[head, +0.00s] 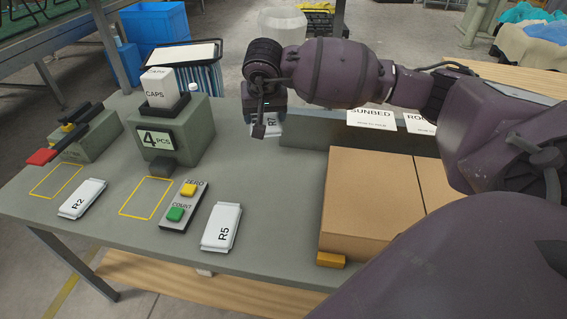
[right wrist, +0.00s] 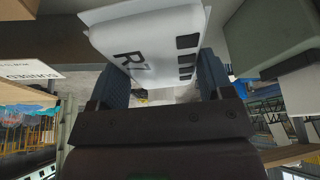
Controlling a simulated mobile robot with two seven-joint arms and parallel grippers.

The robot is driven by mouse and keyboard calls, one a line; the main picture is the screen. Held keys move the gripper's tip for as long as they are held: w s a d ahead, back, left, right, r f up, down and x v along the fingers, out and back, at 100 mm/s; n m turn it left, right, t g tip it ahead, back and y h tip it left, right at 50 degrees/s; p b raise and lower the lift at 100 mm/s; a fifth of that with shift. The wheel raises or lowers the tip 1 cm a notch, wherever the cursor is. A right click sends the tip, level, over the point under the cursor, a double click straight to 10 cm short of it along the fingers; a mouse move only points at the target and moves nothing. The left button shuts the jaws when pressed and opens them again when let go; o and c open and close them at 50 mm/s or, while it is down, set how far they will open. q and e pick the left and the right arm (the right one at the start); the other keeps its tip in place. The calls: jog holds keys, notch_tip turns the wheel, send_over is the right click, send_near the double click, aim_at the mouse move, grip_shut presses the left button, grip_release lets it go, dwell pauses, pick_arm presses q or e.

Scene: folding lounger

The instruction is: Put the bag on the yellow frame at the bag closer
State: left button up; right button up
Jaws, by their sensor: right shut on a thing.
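My right gripper (head: 262,126) is shut on a white bag (head: 271,127), over the back of the table. In the right wrist view the bag (right wrist: 150,45) is between the two fingers; its label starts with R and looks like R7. The bag closer, by its look the grey-green device with a red handle (head: 41,156), stands at the far left of the table. A yellow frame (head: 57,181) is marked on the table in front of it and is empty. The gripper is well to the right of this frame. My left gripper is not in view.
A counter (head: 185,137) reading 4 PCS stands between, with another empty yellow frame (head: 147,198) before it. Bags R2 (head: 83,199) and R5 (head: 221,227) and a button box (head: 184,206) lie in front. A cardboard box (head: 370,200) is at right.

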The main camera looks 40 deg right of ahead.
jog(key=w+d+r+m+g, duration=0.1)
jog(key=w+d+r+m, duration=0.15)
jog(key=d, duration=0.45)
jog(key=m+h+b, duration=0.1)
jog(key=b, duration=0.1)
send_near(284, 162)
jog(key=x, duration=0.6)
jog(key=shift+w+d+f, duration=0.1)
jog(key=shift+d, duration=0.05)
jog(key=shift+f, duration=0.15)
jog(key=o, duration=1)
